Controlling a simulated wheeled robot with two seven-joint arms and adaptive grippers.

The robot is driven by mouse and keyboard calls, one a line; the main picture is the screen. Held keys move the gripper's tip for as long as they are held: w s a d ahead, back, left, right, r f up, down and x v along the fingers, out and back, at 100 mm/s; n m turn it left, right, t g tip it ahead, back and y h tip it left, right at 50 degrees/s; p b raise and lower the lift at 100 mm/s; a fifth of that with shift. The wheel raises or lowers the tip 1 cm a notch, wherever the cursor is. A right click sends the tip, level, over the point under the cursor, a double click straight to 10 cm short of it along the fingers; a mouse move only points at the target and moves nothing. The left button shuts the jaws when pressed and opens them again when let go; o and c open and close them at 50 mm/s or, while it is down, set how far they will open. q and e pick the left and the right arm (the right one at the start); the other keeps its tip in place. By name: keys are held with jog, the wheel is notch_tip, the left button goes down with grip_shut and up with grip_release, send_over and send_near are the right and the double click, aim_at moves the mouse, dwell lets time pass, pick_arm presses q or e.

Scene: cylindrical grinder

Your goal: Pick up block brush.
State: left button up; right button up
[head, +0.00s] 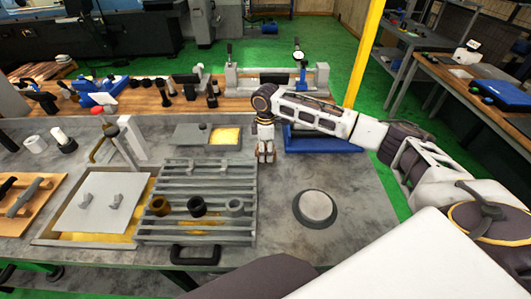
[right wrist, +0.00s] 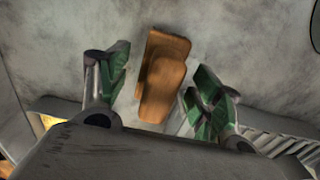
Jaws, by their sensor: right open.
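The block brush, a brown wooden block, lies on the grey worktop and shows in the right wrist view (right wrist: 163,78) between my fingers. In the head view it is mostly hidden behind my right gripper (head: 266,154), with only brown edges showing beside the fingertips. My right gripper points down over the brush. Its two green-padded fingers (right wrist: 160,80) are spread, one on each side, with a gap to the brush on both sides. Whether the fingertips reach the worktop is hard to tell. My left gripper is in neither view.
A slatted grey rack (head: 182,221) with several rings stands left of my right gripper. A blue tray (head: 335,146) lies behind my right forearm. A round grey disc (head: 315,207) sits to the right. Bare worktop (head: 283,190) lies between rack and disc.

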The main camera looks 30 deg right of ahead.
jog(key=shift+f, duration=0.9)
jog(key=c, duration=1.1)
